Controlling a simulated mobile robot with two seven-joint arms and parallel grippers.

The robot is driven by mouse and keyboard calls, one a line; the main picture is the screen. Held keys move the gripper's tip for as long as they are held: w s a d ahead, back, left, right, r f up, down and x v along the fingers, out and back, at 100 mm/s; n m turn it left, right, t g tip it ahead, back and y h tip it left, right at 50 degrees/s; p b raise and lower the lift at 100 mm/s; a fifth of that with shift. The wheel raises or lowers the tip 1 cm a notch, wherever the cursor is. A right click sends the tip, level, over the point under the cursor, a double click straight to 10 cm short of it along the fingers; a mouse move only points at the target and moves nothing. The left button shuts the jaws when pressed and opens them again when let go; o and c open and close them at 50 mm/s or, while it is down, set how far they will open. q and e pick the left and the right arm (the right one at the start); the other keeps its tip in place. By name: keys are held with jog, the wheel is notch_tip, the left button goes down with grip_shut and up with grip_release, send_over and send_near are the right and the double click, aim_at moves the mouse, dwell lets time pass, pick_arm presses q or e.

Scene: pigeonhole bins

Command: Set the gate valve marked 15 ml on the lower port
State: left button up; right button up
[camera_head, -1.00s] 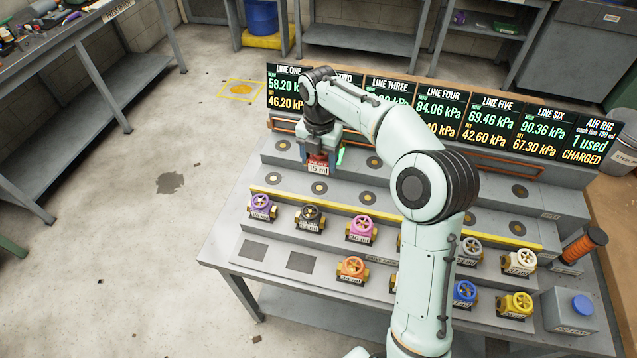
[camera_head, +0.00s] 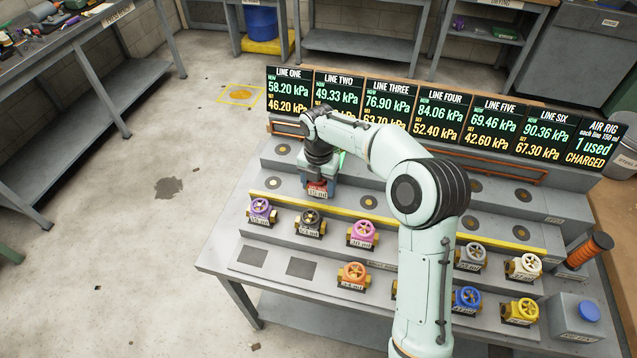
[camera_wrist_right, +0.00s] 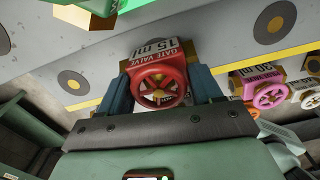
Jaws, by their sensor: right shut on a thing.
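The red gate valve (camera_head: 317,190) labelled 15 ml is in my right gripper (camera_head: 319,180). In the right wrist view the red handwheel (camera_wrist_right: 159,86) sits between the two blue fingers, which are shut on the valve. In the head view the valve is at the lower row of ports, below the LINE TWO screen. A lower port (camera_head: 273,183) shows to its left and another lower port (camera_head: 368,202) to its right. The port under the valve is hidden, and I cannot tell whether the valve touches the step. My left gripper is not in view.
Several other valves stand on the front steps, including purple (camera_head: 261,210), black (camera_head: 310,221), pink (camera_head: 362,233) and orange (camera_head: 353,274). A yellow strip (camera_head: 340,212) edges the port step. Pressure screens (camera_head: 339,88) line the back. My right arm hides the middle of the rig.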

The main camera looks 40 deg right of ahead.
jog(key=o, duration=1.3)
jog(key=shift+f, duration=0.15)
notch_tip(320, 180, up, 12)
jog(key=shift+f+p, duration=0.1)
jog(key=shift+p, duration=0.9)
jog(key=shift+r, duration=0.3)
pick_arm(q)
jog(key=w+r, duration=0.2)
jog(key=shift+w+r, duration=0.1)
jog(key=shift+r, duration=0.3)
